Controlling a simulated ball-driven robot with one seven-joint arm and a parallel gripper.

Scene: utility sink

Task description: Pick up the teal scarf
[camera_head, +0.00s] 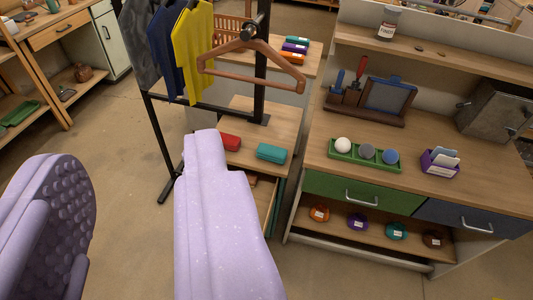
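Several teal things show, and I cannot tell for sure which is the scarf. A teal rolled bundle (396,231) with a white label lies on the low shelf at right, between a purple bundle (357,222) and a brown one (434,239). A teal folded piece (297,40) tops a small stack at the back. A teal case-like block (271,152) lies on the rack's wooden shelf. My gripper (135,150) shows as two lavender parts, one studded, set wide apart with only floor between them.
A black clothes rack (163,170) with garments and a wooden hanger (250,62) stands ahead. A bench (470,185) at right holds a green tray (365,158) of balls and a metal box (497,108). The floor (115,125) at left is clear.

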